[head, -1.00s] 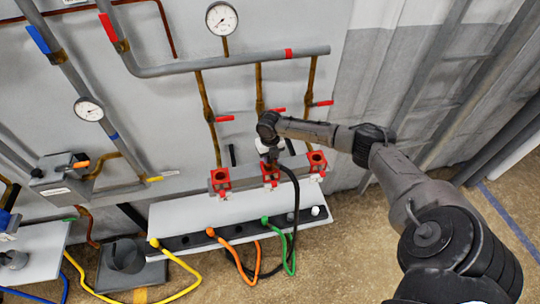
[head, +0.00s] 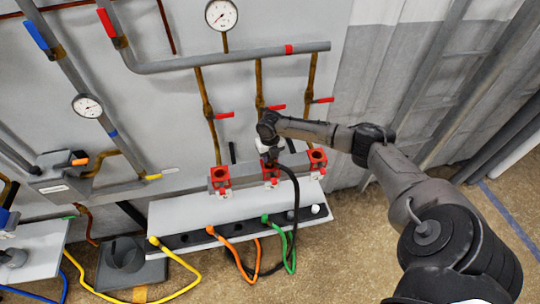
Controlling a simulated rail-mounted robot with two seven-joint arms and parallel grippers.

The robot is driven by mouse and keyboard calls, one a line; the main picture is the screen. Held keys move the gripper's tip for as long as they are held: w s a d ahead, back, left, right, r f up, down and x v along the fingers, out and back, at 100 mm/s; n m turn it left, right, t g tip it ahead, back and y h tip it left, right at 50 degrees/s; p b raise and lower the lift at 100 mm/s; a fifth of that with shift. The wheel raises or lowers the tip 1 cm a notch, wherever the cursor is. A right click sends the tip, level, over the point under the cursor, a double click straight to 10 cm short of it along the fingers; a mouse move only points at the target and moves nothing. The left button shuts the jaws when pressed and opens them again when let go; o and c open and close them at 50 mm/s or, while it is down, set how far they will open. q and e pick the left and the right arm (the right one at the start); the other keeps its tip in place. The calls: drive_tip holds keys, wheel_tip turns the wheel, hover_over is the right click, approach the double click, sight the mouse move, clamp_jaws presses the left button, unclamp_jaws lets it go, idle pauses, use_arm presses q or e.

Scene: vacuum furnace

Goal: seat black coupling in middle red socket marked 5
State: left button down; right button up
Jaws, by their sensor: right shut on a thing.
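Three red sockets sit in a row on a grey bar: the left socket (head: 220,178), the middle red socket (head: 270,172) and the right socket (head: 317,160). The right gripper (head: 268,152), reaching in from the right, is shut and points down over the middle socket. It holds the black coupling, which is mostly hidden by the gripper; its black hose (head: 294,188) curves out to the right and down. I cannot tell how deep the coupling sits in the socket. The number marks are too small to read. My left gripper is not in view.
Below the sockets is a white shelf with a dark strip (head: 185,241), where yellow (head: 153,241), orange (head: 211,230) and green (head: 266,219) hose ends sit. Pipes with red valve handles (head: 224,115) run above. A gauge (head: 221,15) is at the top. Floor is clear at lower right.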

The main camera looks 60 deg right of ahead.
drive_tip(key=shift+f, duration=0.25)
drive_tip(key=o, duration=1.1)
drive_tip(key=shift+o, duration=0.2)
drive_tip(key=shift+r, duration=0.2)
wheel_tip(320, 180, up, 13)
drive_tip(key=shift+r, duration=0.2)
idle(0.3)
